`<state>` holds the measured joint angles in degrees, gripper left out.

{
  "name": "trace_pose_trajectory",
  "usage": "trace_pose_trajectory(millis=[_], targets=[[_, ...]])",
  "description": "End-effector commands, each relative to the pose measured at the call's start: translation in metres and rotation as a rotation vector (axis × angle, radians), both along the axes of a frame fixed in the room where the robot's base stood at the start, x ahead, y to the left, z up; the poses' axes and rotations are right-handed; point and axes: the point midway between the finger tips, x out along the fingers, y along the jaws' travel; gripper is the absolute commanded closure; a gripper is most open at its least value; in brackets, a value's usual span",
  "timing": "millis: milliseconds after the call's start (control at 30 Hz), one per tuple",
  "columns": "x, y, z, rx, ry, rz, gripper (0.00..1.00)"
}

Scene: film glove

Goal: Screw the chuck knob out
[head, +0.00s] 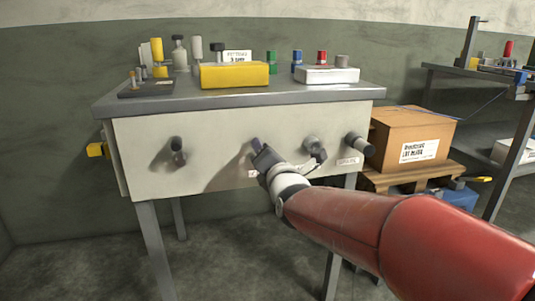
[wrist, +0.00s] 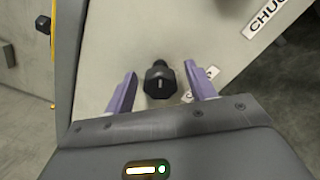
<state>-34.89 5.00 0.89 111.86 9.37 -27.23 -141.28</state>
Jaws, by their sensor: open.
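My gripper (head: 256,146) is open in front of the white panel, at its middle. In the wrist view its two purple fingers (wrist: 160,88) stand apart on either side of a dark hexagonal knob (wrist: 160,82), with nothing held. How far the fingertips reach along this knob I cannot tell. The label by this knob is mostly hidden behind the right finger. A label (wrist: 270,14) beginning "CHUC" shows further right on the panel, cut off by the frame. Other panel knobs show in the head view at left (head: 178,150), right of my gripper (head: 312,144) and far right (head: 357,145).
The grey bench top (head: 150,104) above the panel carries a yellow box (head: 234,75), a white box (head: 328,75) and several small fittings. A cardboard box (head: 410,137) on a pallet stands right of the bench. My red arm covers the lower right.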

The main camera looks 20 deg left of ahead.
Motion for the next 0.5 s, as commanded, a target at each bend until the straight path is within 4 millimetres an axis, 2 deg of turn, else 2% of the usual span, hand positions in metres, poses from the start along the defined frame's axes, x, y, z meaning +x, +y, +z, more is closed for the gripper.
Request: trace_pose_trajectory(millis=[300, 500], targets=[[-0.045, -0.028, 0.001, 0.001, -0.002, -0.001, 0.45], [-0.060, -0.037, 0.000, 0.001, -0.001, 0.000, 0.45]])
